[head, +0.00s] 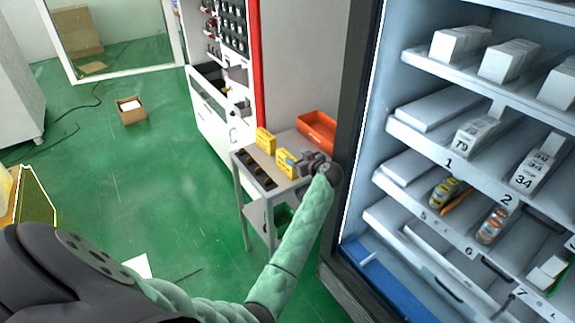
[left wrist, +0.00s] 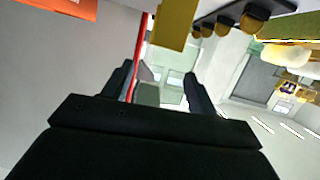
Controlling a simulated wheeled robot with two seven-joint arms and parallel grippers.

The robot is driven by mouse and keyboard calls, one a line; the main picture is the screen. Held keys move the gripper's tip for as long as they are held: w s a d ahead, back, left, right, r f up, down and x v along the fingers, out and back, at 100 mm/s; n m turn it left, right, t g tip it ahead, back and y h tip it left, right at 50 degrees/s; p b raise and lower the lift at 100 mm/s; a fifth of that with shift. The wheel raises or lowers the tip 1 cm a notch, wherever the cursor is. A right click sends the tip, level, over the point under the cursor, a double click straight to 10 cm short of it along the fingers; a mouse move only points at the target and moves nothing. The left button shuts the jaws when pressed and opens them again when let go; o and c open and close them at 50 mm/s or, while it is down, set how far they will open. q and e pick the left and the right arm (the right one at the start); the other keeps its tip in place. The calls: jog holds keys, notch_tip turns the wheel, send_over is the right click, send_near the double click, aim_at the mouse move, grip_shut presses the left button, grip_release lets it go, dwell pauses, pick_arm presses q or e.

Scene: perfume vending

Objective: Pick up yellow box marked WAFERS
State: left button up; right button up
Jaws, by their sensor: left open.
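Two yellow boxes stand on a small grey table in the head view, one farther back (head: 265,141) and one nearer (head: 286,163). Any WAFERS lettering is too small to read. My left gripper (head: 299,162) is over the table, close to the right side of the nearer box and partly in front of it. In the left wrist view my left gripper (left wrist: 157,85) has its fingers apart with nothing held between them. A yellow box (left wrist: 174,22) shows above the fingertips there; I cannot tell which one it is. My right gripper is not in view.
An orange bin (head: 318,129) sits on the table (head: 291,134) behind my gripper; an orange edge also shows in the left wrist view (left wrist: 55,8). A shelved vending cabinet (head: 357,160) stands close on the right. Dark round items line the table's left side.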

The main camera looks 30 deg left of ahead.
aim_at(289, 156)
pick_arm(q)
jog(key=shift+w+a+f+g+h+p, duration=0.15)
jog(key=shift+w+a+f+g+p, duration=0.15)
jog(key=shift+a+f, duration=0.3)
jog(key=shift+w+a+f+g+h+p, duration=0.15)
jog(key=shift+w+a+f+g+p, duration=0.2)
jog(key=shift+a, duration=0.5)
jog(key=p+x, duration=0.2)
jog(key=x, duration=0.1)
jog(key=shift+a+f, duration=0.1)
jog(key=shift+a, duration=0.15)
jog(key=shift+w+a+f, duration=0.25)
jog(key=shift+a+f, duration=0.1)
jog(key=shift+a, duration=0.1)
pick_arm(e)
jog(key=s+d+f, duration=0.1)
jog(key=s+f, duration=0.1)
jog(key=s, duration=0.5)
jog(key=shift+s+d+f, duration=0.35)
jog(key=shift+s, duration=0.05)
pick_arm(q)
jog(key=shift+c, duration=0.5)
jog(key=c, duration=1)
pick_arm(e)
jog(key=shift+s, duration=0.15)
